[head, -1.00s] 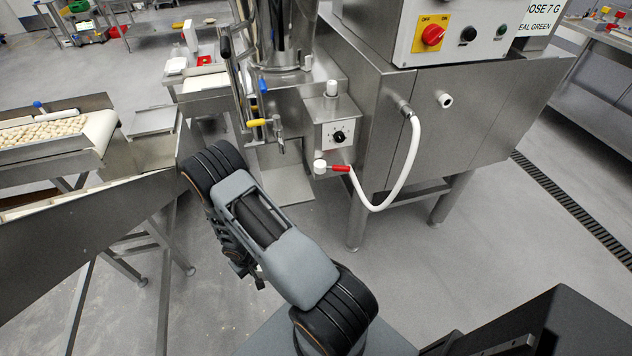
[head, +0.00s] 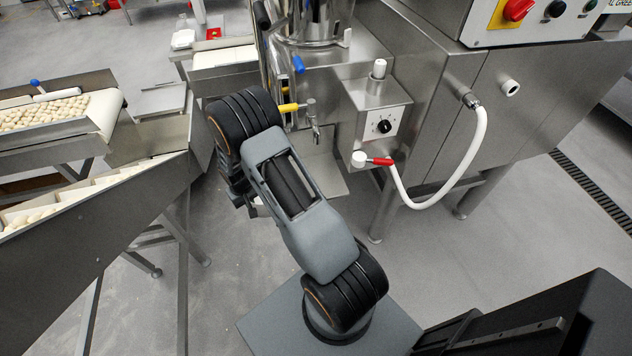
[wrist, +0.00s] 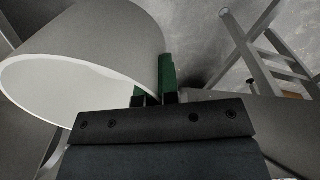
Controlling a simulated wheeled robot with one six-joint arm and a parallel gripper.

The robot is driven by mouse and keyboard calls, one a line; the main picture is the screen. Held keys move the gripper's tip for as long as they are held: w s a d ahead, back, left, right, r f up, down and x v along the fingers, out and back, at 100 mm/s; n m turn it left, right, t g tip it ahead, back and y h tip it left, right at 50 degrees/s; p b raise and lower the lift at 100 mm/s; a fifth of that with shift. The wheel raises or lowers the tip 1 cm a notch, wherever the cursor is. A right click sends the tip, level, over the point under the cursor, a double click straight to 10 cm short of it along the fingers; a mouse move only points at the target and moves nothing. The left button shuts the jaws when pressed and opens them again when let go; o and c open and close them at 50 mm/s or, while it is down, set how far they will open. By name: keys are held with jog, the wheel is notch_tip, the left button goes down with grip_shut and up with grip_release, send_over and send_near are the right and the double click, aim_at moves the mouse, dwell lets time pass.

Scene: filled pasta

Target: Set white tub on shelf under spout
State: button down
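The white tub (wrist: 95,50) fills the upper left of the wrist view, tilted in the picture with its open rim towards the lower left. My gripper (wrist: 156,85) has green-padded fingers close together at the tub's right side. One finger is in front and the other mostly hidden, and they look shut on the tub's wall. In the head view my arm hides the gripper and nearly all of the tub. The spout (head: 313,122) with a yellow handle hangs from the steel machine. The bare steel shelf (head: 325,172) is below it, partly behind my arm.
A dial box (head: 383,125) with a red-handled valve and white hose (head: 445,195) stands right of the spout. A steel chute (head: 90,225) and a conveyor of pasta (head: 50,115) are on the left. Open floor lies right of my arm.

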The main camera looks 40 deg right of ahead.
jog(key=w+r+b, duration=0.3)
jog(key=w+r, duration=0.2)
jog(key=r, duration=0.5)
jog(key=s+d+r+p, duration=0.1)
jog(key=s+d, duration=0.3)
jog(key=d, duration=0.4)
jog(key=s+d, duration=0.4)
jog(key=d, duration=0.4)
jog(key=shift+s+d+f, duration=0.1)
jog(key=shift+d+f, duration=0.05)
jog(key=shift+f, duration=1)
jog(key=shift+s+d+f, duration=0.1)
jog(key=shift+f, duration=1.1)
jog(key=shift+s+d+f, duration=0.1)
jog(key=shift+d+f, duration=0.05)
jog(key=shift+f, duration=1)
jog(key=shift+f, duration=0.1)
jog(key=shift+f, duration=0.1)
jog(key=c, duration=1.4)
grip_release()
jog(key=shift+o, duration=0.2)
